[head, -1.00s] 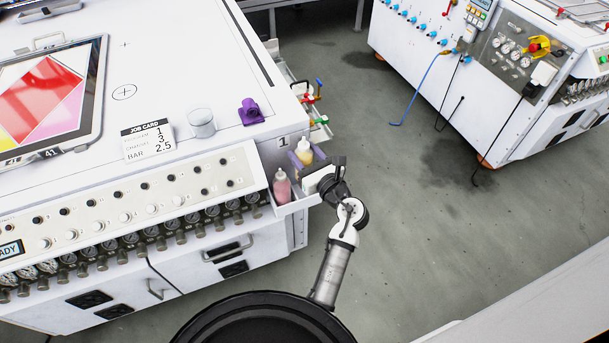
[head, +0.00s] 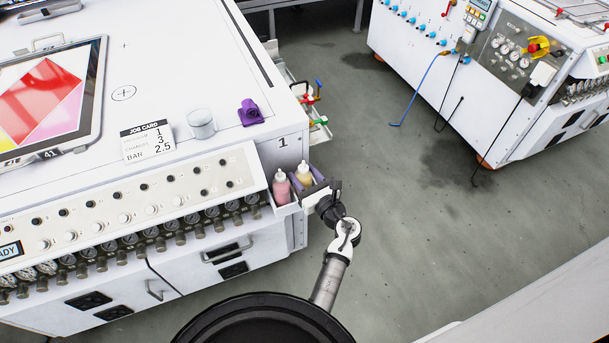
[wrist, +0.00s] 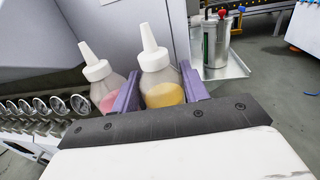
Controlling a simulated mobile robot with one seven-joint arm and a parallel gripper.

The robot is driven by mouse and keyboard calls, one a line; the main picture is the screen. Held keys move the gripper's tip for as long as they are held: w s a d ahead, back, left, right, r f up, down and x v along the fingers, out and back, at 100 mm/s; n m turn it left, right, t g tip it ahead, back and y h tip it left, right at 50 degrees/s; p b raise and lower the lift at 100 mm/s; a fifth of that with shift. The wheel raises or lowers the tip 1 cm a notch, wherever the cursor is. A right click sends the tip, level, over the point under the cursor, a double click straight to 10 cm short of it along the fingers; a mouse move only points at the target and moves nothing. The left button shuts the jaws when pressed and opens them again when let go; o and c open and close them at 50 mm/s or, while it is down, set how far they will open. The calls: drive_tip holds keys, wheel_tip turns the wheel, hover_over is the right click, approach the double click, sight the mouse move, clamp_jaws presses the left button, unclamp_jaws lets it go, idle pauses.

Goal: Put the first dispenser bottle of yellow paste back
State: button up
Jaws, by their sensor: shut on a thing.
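The yellow paste bottle (head: 304,178) has a white nozzle cap and stands about upright at the white cabinet's corner. It also shows in the wrist view (wrist: 164,94). My gripper (head: 307,184) is shut on it, with one purple finger on each side in the wrist view (wrist: 162,88). A pink paste bottle (head: 282,190) with a white cap stands just left of it, in a small white holder (head: 287,209) on the cabinet's side. The yellow bottle's base is hidden by my gripper, so I cannot tell whether it touches the holder.
The white cabinet (head: 225,75) carries a job card (head: 147,140), a clear cup (head: 201,123) and a purple part (head: 250,112). A side tray (wrist: 222,68) with a metal canister lies beyond the bottles. The floor to the right is clear up to a second cabinet (head: 480,80).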

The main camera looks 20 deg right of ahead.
drive_tip(key=o, duration=0.4)
